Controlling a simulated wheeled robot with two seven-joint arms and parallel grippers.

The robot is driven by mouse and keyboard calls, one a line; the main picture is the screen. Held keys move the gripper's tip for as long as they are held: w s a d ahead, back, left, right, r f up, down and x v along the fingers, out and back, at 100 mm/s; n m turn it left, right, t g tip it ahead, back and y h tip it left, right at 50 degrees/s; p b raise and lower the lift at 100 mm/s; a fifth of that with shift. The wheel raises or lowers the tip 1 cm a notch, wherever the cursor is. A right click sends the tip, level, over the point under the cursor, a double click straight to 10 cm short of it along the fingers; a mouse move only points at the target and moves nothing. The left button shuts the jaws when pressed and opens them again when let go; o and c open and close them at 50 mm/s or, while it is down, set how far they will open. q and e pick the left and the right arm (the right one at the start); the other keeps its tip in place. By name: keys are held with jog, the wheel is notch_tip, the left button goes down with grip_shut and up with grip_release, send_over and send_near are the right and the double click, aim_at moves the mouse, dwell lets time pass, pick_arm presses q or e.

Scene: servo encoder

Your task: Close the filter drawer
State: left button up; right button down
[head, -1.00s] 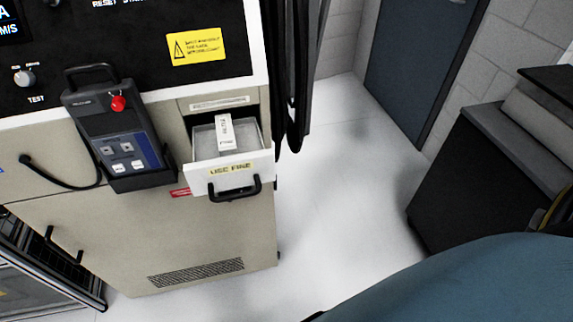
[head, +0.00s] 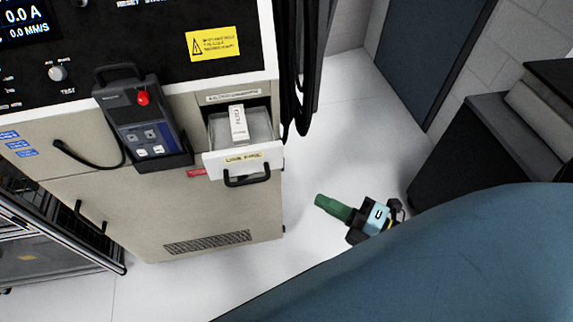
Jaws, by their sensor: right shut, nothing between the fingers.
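The filter drawer (head: 217,166) is pulled out of the upper right part of the beige cabinet (head: 150,215). It has a white front with a yellow label and a black handle (head: 247,180). A white box-like filter (head: 238,123) lies inside it. My right gripper (head: 322,202) is to the right of the drawer, apart from it, over the floor. Its green fingers are shut and empty and point left toward the cabinet. My left gripper is not in view.
A teach pendant (head: 140,122) with a red button hangs in a holder left of the drawer. Black cables (head: 293,70) hang at the cabinet's right edge. A dark bin-like unit (head: 480,140) stands at the right. White floor (head: 340,130) lies open between.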

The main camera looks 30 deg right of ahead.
send_near(271, 161)
jog(key=w+a, duration=0.1)
jog(key=a, duration=0.3)
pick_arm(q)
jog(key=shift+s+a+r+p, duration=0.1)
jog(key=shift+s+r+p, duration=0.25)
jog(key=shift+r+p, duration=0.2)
pick_arm(e)
jog(key=shift+w+d+r, duration=0.1)
jog(key=shift+w+d, duration=0.15)
jog(key=shift+w, duration=0.75)
jog(key=shift+w+d, duration=0.2)
jog(key=shift+w, duration=0.8)
jog(key=shift+w, duration=0.1)
